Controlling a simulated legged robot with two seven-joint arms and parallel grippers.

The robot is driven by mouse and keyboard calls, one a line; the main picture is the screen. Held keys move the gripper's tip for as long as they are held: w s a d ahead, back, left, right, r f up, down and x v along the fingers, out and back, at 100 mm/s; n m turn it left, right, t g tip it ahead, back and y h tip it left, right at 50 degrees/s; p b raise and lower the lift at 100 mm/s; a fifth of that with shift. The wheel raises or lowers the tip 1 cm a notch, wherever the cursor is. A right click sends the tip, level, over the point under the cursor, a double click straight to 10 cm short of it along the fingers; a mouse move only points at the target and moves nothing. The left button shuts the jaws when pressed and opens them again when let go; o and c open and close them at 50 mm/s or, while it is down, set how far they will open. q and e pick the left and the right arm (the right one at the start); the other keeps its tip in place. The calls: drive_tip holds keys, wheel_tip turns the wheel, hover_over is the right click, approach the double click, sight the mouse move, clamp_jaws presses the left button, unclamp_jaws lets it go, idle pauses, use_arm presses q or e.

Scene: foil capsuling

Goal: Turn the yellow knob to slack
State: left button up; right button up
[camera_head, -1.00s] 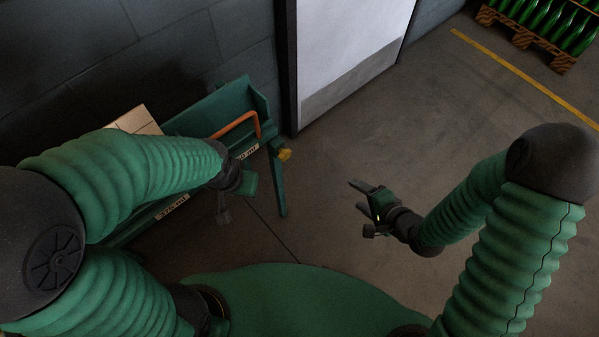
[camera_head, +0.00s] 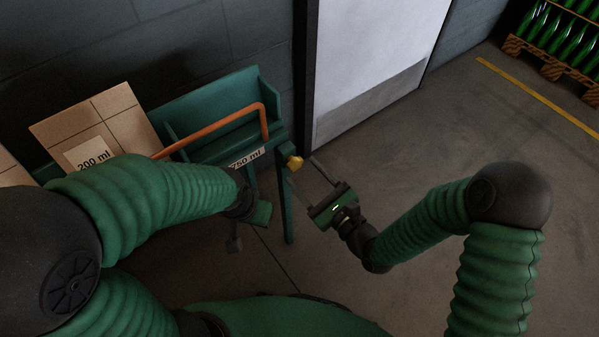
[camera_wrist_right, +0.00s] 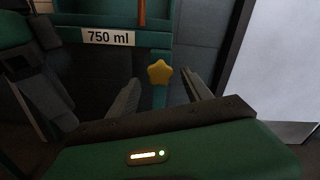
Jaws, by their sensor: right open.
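The yellow knob (camera_head: 295,162) sits at the right end of the green stand (camera_head: 212,103). In the right wrist view the knob (camera_wrist_right: 159,73) is star-shaped and shows beyond my fingers, between them. My right gripper (camera_head: 303,173) is open, its two fingers pointing at the knob from the lower right. In the right wrist view the right gripper (camera_wrist_right: 165,92) shows nothing between its fingers at their near part; whether the tips reach the knob is hard to tell. My left gripper (camera_head: 250,225) hangs low in front of the stand, partly hidden by its own arm; its jaw state is unclear.
An orange rail (camera_head: 215,125) runs along the stand above a "750 ml" label (camera_head: 246,157). Cardboard boxes (camera_head: 95,125), one marked "200 ml", stand at left. A white door (camera_head: 375,60) is behind. A pallet of green bottles (camera_head: 560,45) is far right. Floor at right is free.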

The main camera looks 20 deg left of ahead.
drive_tip(key=shift+x, duration=1.4)
clamp_jaws()
